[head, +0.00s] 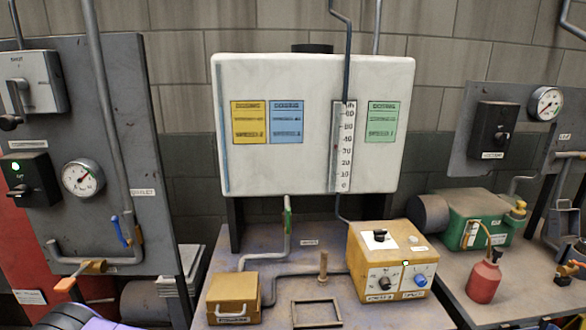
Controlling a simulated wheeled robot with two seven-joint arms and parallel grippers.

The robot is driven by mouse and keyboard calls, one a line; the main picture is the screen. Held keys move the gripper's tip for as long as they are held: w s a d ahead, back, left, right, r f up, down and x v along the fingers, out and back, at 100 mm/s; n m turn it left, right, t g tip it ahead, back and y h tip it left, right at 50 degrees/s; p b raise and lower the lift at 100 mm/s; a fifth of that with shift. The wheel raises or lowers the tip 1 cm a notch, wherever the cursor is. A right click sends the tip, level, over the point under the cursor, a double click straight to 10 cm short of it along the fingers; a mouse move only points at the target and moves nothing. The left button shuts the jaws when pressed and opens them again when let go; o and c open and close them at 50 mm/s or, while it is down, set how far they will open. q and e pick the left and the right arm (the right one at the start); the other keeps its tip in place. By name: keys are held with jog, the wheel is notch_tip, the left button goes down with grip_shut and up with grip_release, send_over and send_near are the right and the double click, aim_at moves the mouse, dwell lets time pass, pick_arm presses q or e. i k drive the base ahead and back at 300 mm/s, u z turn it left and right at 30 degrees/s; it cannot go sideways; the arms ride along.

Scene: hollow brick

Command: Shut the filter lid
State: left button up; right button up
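No part is clearly readable as the filter lid. A small ochre box (233,297) with a label plate on its front sits on the middle bench; its top looks covered, and the label is too small to read. A larger ochre control box (388,264) with a black switch on top and two knobs on its front stands to its right. A rounded purple and white piece at the bottom left edge seems to be part of my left arm. Neither of my grippers shows.
A flat rectangular frame (316,313) and an upright peg (323,267) are between the boxes. Pipes run behind them, below a white tank (310,130). A red bottle (484,279) and green pump (474,218) stand right. A grey gauge panel (95,215) stands left.

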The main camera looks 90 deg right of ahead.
aim_at(563, 222)
jog(key=i, duration=0.45)
jog(key=z, duration=3.5)
